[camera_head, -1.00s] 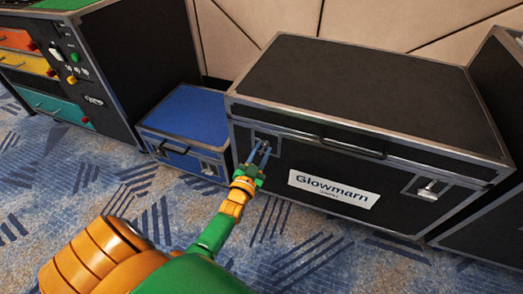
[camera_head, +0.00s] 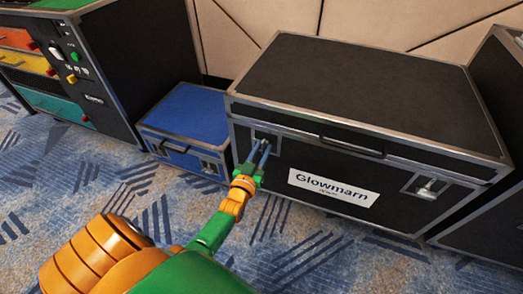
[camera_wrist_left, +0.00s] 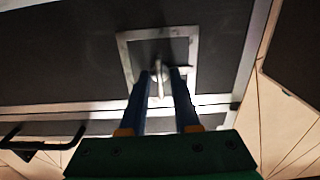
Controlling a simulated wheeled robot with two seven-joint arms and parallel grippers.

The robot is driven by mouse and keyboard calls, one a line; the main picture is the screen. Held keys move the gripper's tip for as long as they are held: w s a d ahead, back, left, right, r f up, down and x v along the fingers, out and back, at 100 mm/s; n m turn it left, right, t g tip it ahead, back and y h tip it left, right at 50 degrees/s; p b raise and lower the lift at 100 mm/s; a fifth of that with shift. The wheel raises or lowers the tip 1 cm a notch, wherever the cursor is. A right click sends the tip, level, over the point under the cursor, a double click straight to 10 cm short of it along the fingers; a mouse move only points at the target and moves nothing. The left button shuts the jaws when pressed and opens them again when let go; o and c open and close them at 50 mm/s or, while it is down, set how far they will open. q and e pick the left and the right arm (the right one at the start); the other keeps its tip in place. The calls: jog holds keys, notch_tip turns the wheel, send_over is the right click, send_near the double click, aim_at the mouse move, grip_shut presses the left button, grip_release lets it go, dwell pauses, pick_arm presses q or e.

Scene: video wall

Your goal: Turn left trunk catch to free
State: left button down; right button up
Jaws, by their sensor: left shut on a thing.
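The black trunk (camera_head: 350,100) with silver edges and a "Glowmarn" label stands on the carpet. Its left catch (camera_head: 262,138) is at the upper left of the front face, partly hidden by my left gripper (camera_head: 261,150). In the left wrist view the catch (camera_wrist_left: 158,72) is a metal lever in a square metal plate, and the gripper's blue fingers (camera_wrist_left: 163,75) reach up to it, one on each side. My left gripper is shut on the catch. The right catch (camera_head: 427,188) shows at the trunk's right front. My right gripper is not in view.
A small blue case (camera_head: 190,118) stands left of the trunk. A black cabinet with coloured drawers (camera_head: 120,70) is further left. Another black case (camera_head: 490,210) is close on the right. Patterned carpet (camera_head: 330,260) lies open in front.

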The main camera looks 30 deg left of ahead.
pick_arm(q)
jog(key=c, duration=1)
grip_release()
jog(key=p+v, duration=0.2)
jog(key=v, duration=0.5)
jog(key=shift+p, duration=0.3)
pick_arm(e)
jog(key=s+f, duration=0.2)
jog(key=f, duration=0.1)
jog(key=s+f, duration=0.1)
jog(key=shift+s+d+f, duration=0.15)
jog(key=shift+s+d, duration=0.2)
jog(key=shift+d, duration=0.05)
